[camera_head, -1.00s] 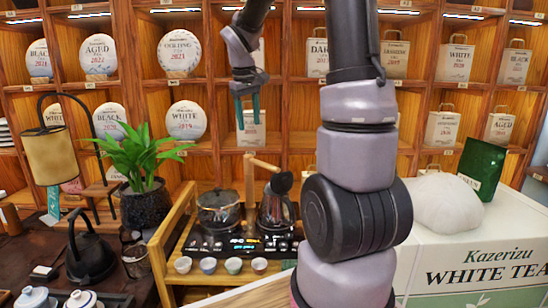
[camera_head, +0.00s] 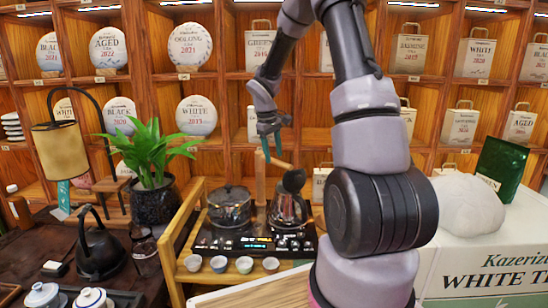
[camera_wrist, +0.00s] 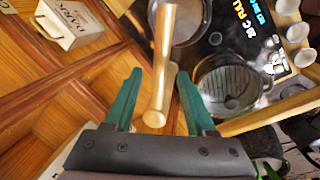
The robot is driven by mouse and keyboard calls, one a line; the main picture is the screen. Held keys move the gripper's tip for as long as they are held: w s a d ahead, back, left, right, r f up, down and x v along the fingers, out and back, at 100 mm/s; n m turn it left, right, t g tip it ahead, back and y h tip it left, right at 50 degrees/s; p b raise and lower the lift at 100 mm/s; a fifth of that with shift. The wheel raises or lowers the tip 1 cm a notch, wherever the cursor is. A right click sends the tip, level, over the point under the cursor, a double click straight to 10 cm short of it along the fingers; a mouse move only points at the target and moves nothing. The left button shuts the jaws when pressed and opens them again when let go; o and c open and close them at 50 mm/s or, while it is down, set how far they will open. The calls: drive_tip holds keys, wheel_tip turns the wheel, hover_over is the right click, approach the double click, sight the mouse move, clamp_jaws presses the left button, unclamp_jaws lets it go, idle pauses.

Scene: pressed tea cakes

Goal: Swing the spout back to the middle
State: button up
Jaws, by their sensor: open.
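The pale wooden spout (camera_head: 278,163) stands at the back of the black tea stove (camera_head: 232,243). Its arm tops a wooden post and slants rightward toward the dark kettle (camera_head: 288,208). A lidded glass pot (camera_head: 230,207) stands on the left plate. My gripper (camera_head: 271,152) is open, its teal fingers pointing down at the spout. In the wrist view the spout (camera_wrist: 163,70) lies between the open fingers of my gripper (camera_wrist: 159,74), with a gap visible on each side. Whether a finger touches it cannot be told.
Several small cups (camera_head: 218,264) line the stove's front edge. A potted plant (camera_head: 152,170) stands left of the wooden stand (camera_head: 180,262). The white tea box (camera_head: 500,270) is at the right. Shelves (camera_head: 305,130) with tea packages rise close behind.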

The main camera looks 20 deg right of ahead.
drive_tip(key=shift+w+d+f, duration=0.1)
drive_tip(key=shift+d+f, duration=0.05)
drive_tip(key=shift+f, duration=0.65)
clamp_jaws()
idle(0.9)
